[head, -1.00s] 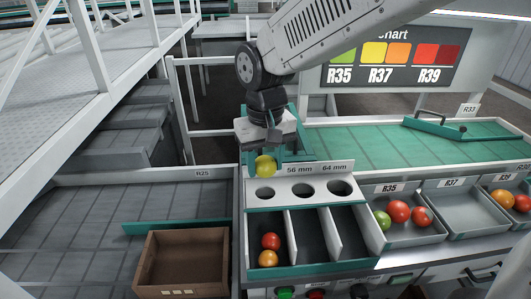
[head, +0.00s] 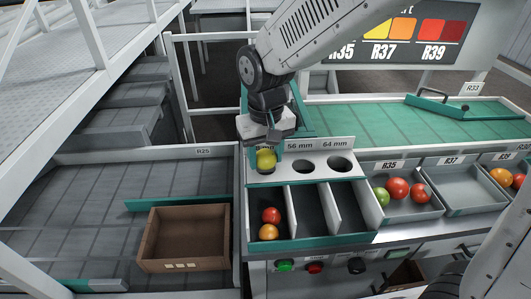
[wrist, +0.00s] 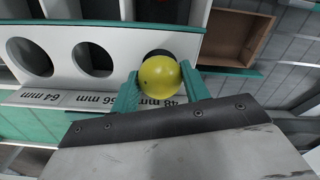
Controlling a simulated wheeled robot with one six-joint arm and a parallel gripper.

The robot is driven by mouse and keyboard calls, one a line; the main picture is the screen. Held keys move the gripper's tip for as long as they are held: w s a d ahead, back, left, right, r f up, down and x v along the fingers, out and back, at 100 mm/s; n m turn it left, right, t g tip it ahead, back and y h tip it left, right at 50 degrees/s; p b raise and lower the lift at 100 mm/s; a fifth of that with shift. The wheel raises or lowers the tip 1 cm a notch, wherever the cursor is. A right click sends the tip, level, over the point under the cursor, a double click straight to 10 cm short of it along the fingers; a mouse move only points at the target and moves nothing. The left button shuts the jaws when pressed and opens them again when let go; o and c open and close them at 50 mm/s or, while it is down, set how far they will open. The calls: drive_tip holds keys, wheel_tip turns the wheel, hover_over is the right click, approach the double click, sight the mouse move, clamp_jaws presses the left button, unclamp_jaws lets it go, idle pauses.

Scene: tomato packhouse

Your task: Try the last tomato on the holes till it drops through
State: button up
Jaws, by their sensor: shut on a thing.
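My gripper (wrist: 162,88) is shut on a yellow-green tomato (wrist: 159,77), which also shows in the head view (head: 265,159). The tomato is over or at the leftmost hole of the white sizing plate (head: 283,172), the one marked 48 mm in the wrist view. It covers part of that hole, and I cannot tell whether it touches the rim. The 56 mm hole (head: 303,166) and the 64 mm hole (head: 340,163) are empty. Below the plate, the left compartment holds a red tomato (head: 271,215) and an orange tomato (head: 268,232). The other two compartments look empty.
An empty brown box (head: 185,211) stands on the left bench. To the right, the R35 tray (head: 415,212) holds several tomatoes, the R37 tray (head: 468,195) is empty, and another tray has orange and red tomatoes. A green belt (head: 380,122) runs behind.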

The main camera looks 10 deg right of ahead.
sight(266, 152)
drive_tip(key=o, duration=0.8)
idle(1.2)
drive_tip(key=shift+r, duration=3.5)
